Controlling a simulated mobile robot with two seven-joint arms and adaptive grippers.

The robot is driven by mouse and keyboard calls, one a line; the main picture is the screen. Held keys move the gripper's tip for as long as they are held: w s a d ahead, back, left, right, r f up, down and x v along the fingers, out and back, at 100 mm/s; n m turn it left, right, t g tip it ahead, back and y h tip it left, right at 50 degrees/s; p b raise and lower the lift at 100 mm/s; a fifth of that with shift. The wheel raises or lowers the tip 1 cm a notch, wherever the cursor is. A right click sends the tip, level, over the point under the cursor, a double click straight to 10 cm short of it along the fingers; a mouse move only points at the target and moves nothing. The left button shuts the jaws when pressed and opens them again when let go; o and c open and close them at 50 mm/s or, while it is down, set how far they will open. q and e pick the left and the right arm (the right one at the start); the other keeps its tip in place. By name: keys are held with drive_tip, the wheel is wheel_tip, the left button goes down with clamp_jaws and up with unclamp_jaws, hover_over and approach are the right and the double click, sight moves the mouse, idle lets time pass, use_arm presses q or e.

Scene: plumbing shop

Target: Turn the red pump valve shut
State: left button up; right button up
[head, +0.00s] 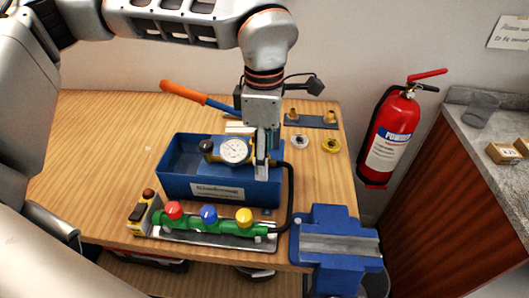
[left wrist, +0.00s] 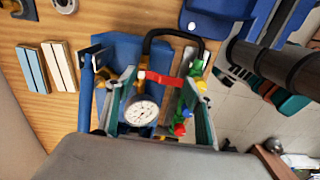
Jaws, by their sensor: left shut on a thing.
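The blue test pump (head: 215,187) is an open box on the wooden bench, with a white dial gauge (head: 234,150) and an orange-ended lever (head: 183,91). In the left wrist view the red valve handle (left wrist: 162,79) is a short bar beside the gauge (left wrist: 141,112). My left gripper (head: 262,165) points down at the right end of the pump. In the left wrist view its two fingers (left wrist: 160,88) stand on either side of the red handle, shut on its ends. In the head view the gripper hides this handle. My right gripper is not in view.
A green manifold (head: 215,229) with red, blue and yellow knobs lies in front of the pump. A black hose (head: 291,195) curves down at the right. A blue vise (head: 330,240) stands at the front right corner. Brass fittings (head: 331,145) lie behind; the bench's left is clear.

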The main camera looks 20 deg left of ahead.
use_arm(q)
drive_tip(key=o, duration=1.1)
drive_tip(key=shift+r, duration=0.1)
wheel_tip(320, 180, up, 12)
drive_tip(key=shift+f, duration=0.1)
